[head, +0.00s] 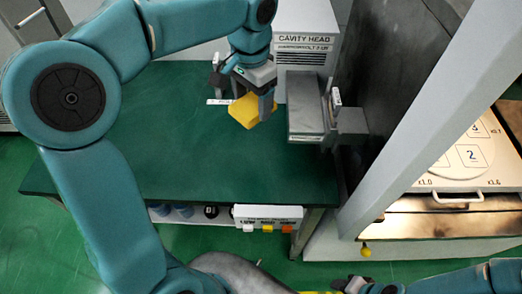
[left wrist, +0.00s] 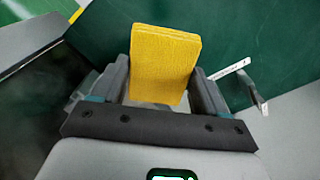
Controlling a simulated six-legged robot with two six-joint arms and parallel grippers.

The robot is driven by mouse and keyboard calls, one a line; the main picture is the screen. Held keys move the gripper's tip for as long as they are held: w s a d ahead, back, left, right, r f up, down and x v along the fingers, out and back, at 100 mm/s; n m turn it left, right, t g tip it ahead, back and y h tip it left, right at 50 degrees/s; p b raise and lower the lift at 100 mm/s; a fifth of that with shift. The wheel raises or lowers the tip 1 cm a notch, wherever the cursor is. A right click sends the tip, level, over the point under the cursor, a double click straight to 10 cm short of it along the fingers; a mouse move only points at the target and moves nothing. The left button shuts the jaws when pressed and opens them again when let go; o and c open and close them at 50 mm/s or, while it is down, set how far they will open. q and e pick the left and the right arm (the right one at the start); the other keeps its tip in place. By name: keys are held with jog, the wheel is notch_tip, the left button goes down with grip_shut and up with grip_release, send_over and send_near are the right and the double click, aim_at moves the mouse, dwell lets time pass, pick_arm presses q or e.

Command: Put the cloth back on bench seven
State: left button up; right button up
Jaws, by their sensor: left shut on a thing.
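The yellow cloth (head: 243,112) is a folded block between the fingers of my left gripper (head: 252,98), over the green bench top (head: 150,120). In the left wrist view the cloth (left wrist: 165,60) stands between both fingers, which are shut on it. I cannot tell whether its lower edge touches the bench. No number seven is readable on this bench. My right gripper (head: 365,286) is partly in view at the bottom edge; its jaws cannot be made out.
A grey box marked "CAVITY HEAD" (head: 305,40) stands behind the bench. A grey metal block (head: 306,105) is right of the cloth. A pale slanted post (head: 430,110) and a lit panel (head: 465,160) are further right. The bench's left and middle are clear.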

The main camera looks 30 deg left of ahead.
pick_arm(q)
jog(key=shift+w+a+f, duration=0.15)
jog(key=shift+w+f, duration=0.4)
jog(key=shift+f, duration=0.35)
send_over(255, 159)
notch_tip(255, 159, down, 14)
jog(key=shift+a+b, duration=0.15)
jog(key=shift+b, duration=0.15)
jog(key=shift+s+f, duration=0.1)
jog(key=shift+f, duration=0.15)
jog(key=f, duration=0.4)
jog(key=shift+w+f, duration=0.1)
jog(key=shift+w, duration=0.15)
jog(key=shift+s, duration=0.2)
jog(key=shift+w+f+b, duration=0.1)
jog(key=shift+f+b, duration=0.05)
jog(key=shift+b, duration=0.15)
jog(key=o, duration=1)
pick_arm(e)
jog(key=shift+w+a+f, duration=0.15)
jog(key=shift+w+f, duration=0.2)
jog(key=shift+f, duration=0.15)
